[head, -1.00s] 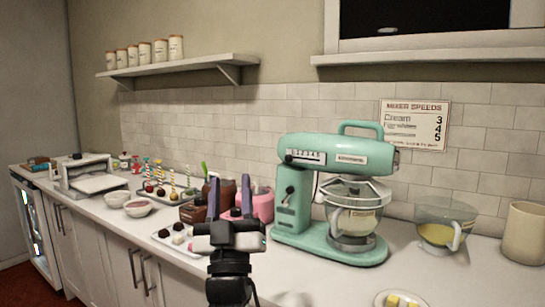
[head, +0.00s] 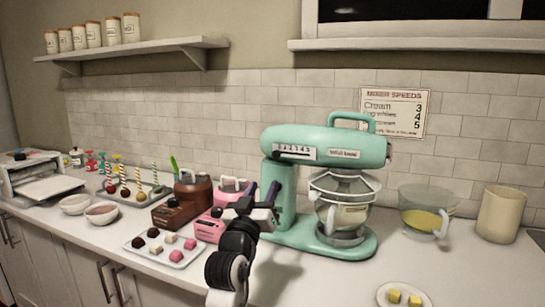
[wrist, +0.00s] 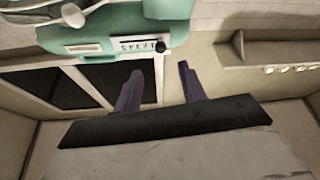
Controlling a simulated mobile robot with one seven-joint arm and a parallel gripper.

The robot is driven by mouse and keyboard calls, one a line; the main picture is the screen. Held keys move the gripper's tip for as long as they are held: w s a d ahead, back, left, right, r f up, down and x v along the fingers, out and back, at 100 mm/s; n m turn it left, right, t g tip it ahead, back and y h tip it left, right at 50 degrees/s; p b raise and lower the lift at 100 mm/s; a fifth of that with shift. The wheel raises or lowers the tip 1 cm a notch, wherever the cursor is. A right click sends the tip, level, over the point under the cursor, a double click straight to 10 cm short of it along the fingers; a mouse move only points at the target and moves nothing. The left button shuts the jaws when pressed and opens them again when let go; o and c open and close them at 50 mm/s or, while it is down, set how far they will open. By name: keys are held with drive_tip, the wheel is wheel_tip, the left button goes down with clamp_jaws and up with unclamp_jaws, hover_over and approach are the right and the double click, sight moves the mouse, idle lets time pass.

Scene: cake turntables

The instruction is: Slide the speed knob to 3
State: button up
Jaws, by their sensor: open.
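The mint-green stand mixer (head: 330,146) stands on the counter with its bowl in place. Its pale speed scale (head: 295,152) is on the side of the head, with small numbers. In the wrist view the scale (wrist: 138,45) is inverted, and the dark speed knob (wrist: 160,46) sits at its right end, the scale's left end in the head view. My gripper (head: 259,193) is open and empty, in front of the mixer column and below the scale in the head view. In the wrist view my two fingers (wrist: 160,72) point toward the scale, apart from it.
A wall sign (head: 392,111) lists mixer speeds, with Cream at 3. A pink box (head: 209,228) and a sweets tray (head: 165,247) are near my arm on the left. A glass bowl (head: 425,211) stands right of the mixer.

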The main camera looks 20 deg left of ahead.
sight(278, 153)
drive_tip(key=p+x, duration=0.4)
drive_tip(key=x, duration=0.8)
drive_tip(key=shift+w+r, duration=0.1)
clamp_jaws()
drive_tip(key=shift+d, duration=0.1)
